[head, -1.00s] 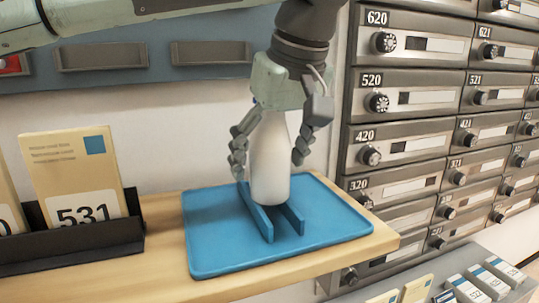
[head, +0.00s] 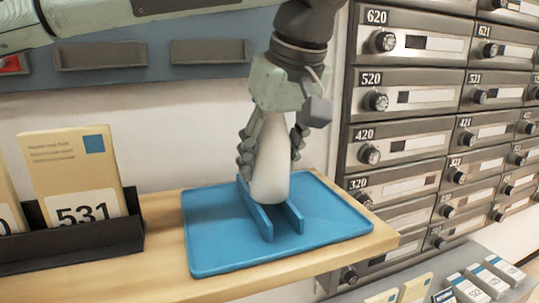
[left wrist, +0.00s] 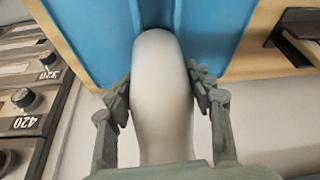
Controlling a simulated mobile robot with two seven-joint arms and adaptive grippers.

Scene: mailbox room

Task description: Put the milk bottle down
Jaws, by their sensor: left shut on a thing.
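The white milk bottle (head: 270,165) stands near upright, low over the blue tray (head: 215,245), between the tray's two raised blue rails (head: 262,222). Whether its base touches the tray is hard to tell. My left gripper (head: 268,150) comes down from above and is shut on the bottle, with a finger on each side. In the left wrist view the bottle (left wrist: 162,95) lies between the two fingers (left wrist: 160,100), with the blue tray (left wrist: 90,35) beyond it. My right gripper is not in view.
The tray lies on a wooden shelf (head: 160,265). A dark holder (head: 75,240) with a card marked 531 (head: 75,175) stands to the left. Metal mailboxes with knobs (head: 420,85) rise close on the right. White boxes (head: 480,285) lie at the lower right.

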